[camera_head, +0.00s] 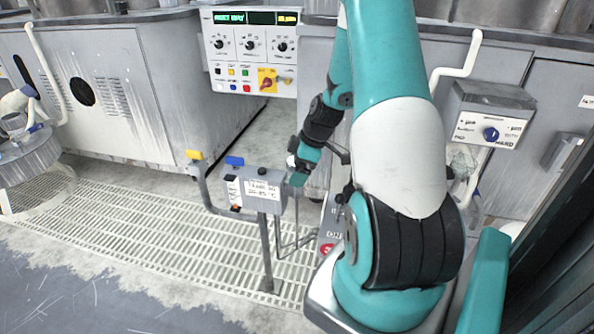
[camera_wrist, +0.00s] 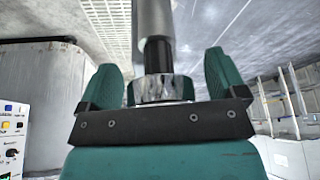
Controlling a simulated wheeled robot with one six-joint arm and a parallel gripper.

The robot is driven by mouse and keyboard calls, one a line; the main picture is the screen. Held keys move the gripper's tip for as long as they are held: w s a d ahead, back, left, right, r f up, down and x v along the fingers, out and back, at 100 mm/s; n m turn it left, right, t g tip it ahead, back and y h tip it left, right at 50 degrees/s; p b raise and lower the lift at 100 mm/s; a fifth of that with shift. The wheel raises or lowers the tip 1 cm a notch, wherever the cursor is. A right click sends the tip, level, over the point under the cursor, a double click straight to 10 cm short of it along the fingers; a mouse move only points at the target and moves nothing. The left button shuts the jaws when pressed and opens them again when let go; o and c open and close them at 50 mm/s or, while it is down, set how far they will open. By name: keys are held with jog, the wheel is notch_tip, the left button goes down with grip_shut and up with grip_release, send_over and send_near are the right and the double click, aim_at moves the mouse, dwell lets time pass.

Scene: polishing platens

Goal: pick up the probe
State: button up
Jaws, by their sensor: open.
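In the wrist view, a rod-like thing with a grey shaft, a black collar and a shiny metal end, likely the probe (camera_wrist: 153,20), stands between the two teal fingers of my gripper (camera_wrist: 163,66). The fingers are open, with a visible gap on each side of it. In the head view, my gripper (camera_head: 298,170) is at the right side of a grey box on a post (camera_head: 275,203). The box carries a white label. I cannot clearly make out the probe there.
A control panel (camera_head: 252,52) with knobs and buttons is behind. A grated floor (camera_head: 130,215) lies below. A switch box (camera_head: 490,128) is at right. The left foreground floor is clear.

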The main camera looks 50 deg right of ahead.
jog(key=shift+w+f, duration=0.1)
jog(key=shift+f, duration=0.15)
jog(key=c, duration=1)
jog(key=shift+r, duration=0.15)
